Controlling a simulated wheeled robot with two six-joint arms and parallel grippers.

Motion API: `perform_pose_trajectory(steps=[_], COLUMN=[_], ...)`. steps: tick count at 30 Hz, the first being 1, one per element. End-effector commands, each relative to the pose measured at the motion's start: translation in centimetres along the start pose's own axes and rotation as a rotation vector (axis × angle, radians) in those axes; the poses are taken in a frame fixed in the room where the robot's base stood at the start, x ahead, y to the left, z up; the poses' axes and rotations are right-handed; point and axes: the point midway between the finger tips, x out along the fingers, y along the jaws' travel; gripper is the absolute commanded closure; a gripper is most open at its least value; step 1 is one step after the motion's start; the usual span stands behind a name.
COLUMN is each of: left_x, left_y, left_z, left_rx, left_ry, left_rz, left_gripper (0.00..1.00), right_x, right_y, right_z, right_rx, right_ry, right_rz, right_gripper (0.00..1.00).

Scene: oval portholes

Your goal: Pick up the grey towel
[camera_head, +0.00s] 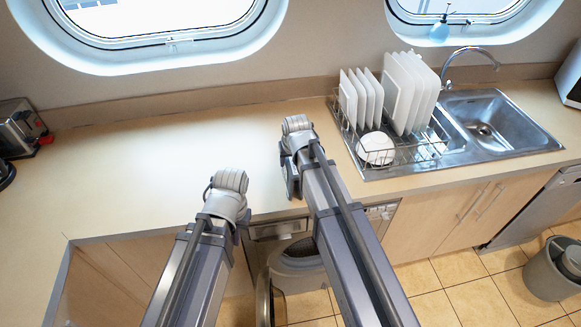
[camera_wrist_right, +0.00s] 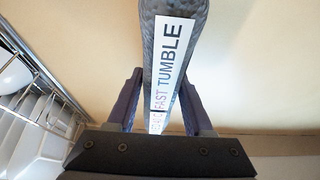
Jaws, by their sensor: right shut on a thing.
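In the right wrist view a dark grey, fabric-textured piece, which I take for the grey towel (camera_wrist_right: 150,55), stands between the fingers of my right gripper (camera_wrist_right: 162,100). It carries a white label reading "FAST TUMBLE". The fingers close on it from both sides. In the head view my right arm reaches to the counter's front edge, left of the dish rack, and I cannot make out the towel there. My left gripper (camera_head: 243,214) is near the counter's front edge, left of the right arm; its fingers are mostly hidden by its wrist.
A dish rack (camera_head: 420,150) with white plates and a bowl (camera_head: 375,148) stands right of my right arm, beside a sink (camera_head: 500,125). A front-loading machine (camera_head: 278,229) is below the counter. A toaster (camera_head: 16,128) sits far left. The counter's middle (camera_head: 150,160) is clear.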

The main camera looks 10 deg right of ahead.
Motion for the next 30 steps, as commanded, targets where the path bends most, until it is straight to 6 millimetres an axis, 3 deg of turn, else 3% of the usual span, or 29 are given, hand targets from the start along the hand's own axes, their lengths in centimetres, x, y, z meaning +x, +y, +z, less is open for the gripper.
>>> perform_pose_trajectory(steps=[5, 20, 30], left_x=[0.0, -0.1, -2.9], left_y=[0.0, 0.0, -0.3], left_z=[0.0, 0.0, 0.2], left_rx=[0.000, 0.000, 0.001], left_ry=[0.000, 0.000, 0.000], left_rz=[0.000, 0.000, 0.000], left_gripper=[1.00, 1.00, 1.00], right_x=[0.0, -0.1, -2.7], right_y=[0.0, 0.0, 0.0], right_z=[0.0, -0.1, -1.1], right_rx=[0.000, 0.000, 0.000], right_ry=[0.000, 0.000, 0.000], right_rz=[0.000, 0.000, 0.000], right_gripper=[1.00, 1.00, 1.00])
